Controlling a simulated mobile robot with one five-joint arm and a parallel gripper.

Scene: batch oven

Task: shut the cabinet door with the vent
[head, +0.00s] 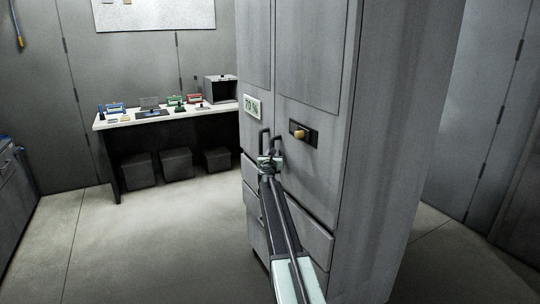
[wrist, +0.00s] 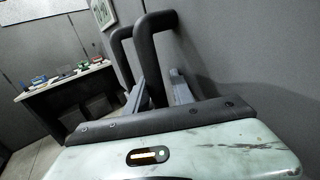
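A tall grey cabinet (head: 380,150) stands in the middle of the head view, with a left upper door (head: 256,60) and a right upper door (head: 307,60). Both look closed or nearly so. No vent shows on either door. Two dark bar handles stand side by side, the left handle (head: 264,137) and the right handle (head: 277,138). In the wrist view they are the left handle (wrist: 124,62) and right handle (wrist: 150,60). My gripper (head: 268,157) is at the handles. Its fingers (wrist: 157,90) are apart, with the right handle's bar between them; I see no firm grip.
The right door carries a latch with a wooden knob (head: 299,134); a sign (head: 253,106) sits on the left door. Drawers (head: 305,232) lie below. A bench (head: 165,119) with small items stands behind left, dark bins (head: 176,165) under it. The floor (head: 150,240) at left is clear.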

